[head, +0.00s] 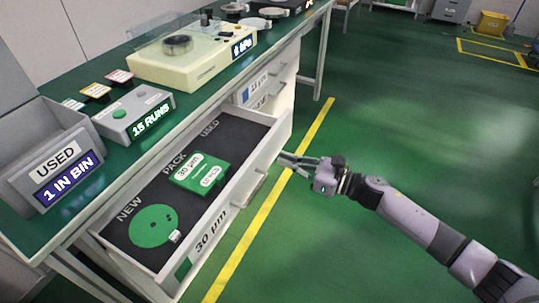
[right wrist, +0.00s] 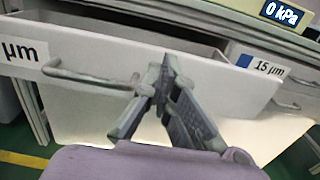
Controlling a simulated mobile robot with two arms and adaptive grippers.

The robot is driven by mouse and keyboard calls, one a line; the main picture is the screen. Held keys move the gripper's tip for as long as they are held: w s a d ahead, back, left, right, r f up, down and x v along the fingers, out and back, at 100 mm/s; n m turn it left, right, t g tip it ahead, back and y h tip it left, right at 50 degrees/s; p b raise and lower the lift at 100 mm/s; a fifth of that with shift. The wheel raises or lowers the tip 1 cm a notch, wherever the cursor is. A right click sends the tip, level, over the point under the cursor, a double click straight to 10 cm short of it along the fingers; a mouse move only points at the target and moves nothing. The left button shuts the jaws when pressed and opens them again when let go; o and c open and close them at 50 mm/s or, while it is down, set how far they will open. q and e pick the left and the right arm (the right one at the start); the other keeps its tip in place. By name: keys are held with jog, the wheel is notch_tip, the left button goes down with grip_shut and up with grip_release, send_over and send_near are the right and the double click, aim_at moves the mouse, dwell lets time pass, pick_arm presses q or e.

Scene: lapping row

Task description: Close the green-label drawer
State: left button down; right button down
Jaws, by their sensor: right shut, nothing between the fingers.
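The green-label drawer (head: 275,147), marked "30 µm" beside a green patch (head: 184,268), is pulled out from under the green bench. Inside lie a green disc (head: 150,226) and a green pack (head: 199,172) on a dark liner marked NEW, PACK and USED. My right gripper (head: 287,158) is shut and empty at the right part of the drawer front. In the right wrist view its fingers (right wrist: 163,78) point at the white drawer front (right wrist: 100,48), just right of its bar handle (right wrist: 90,78). I cannot tell whether they touch it. My left gripper is out of view.
A blue-label drawer (head: 252,88), marked "15 µm" in the right wrist view (right wrist: 264,66), sits farther along the bench. A grey USED bin (head: 28,184), a counter box (head: 135,116) and a cream machine (head: 192,62) stand on the bench. The green floor at right is clear.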

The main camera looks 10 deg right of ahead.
aim_at(260, 152)
jog(key=shift+x, duration=2.6)
